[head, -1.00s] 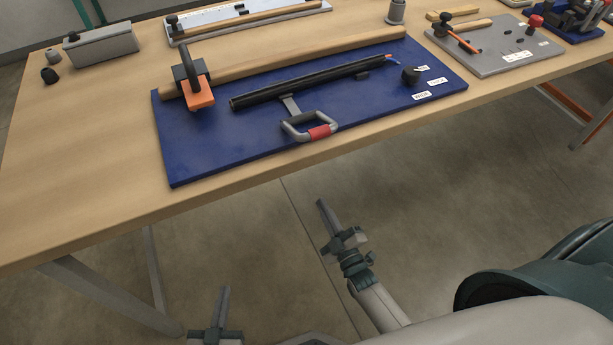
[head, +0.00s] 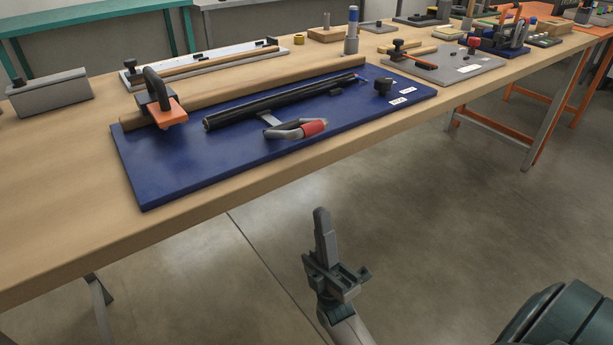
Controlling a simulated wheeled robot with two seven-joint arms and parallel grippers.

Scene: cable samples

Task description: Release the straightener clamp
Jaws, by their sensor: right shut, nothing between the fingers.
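A blue board (head: 160,180) lies on the wooden table and carries the straightener, a long black channel (head: 270,104). A grey loop handle with a red grip (head: 314,128) sticks out from the channel's near side, low over the board. At the board's left end is an orange block with a dark curved handle (head: 168,112). I cannot tell for certain which of these two is the clamp. My right gripper (head: 321,213) is shut and empty, in front of the table and apart from the board. My left gripper is out of view.
A black knob (head: 383,86) and white labels are at the board's right end. A wooden strip (head: 240,92) runs along its back. A grey board with small parts (head: 450,66) lies further right. The floor before the table is clear.

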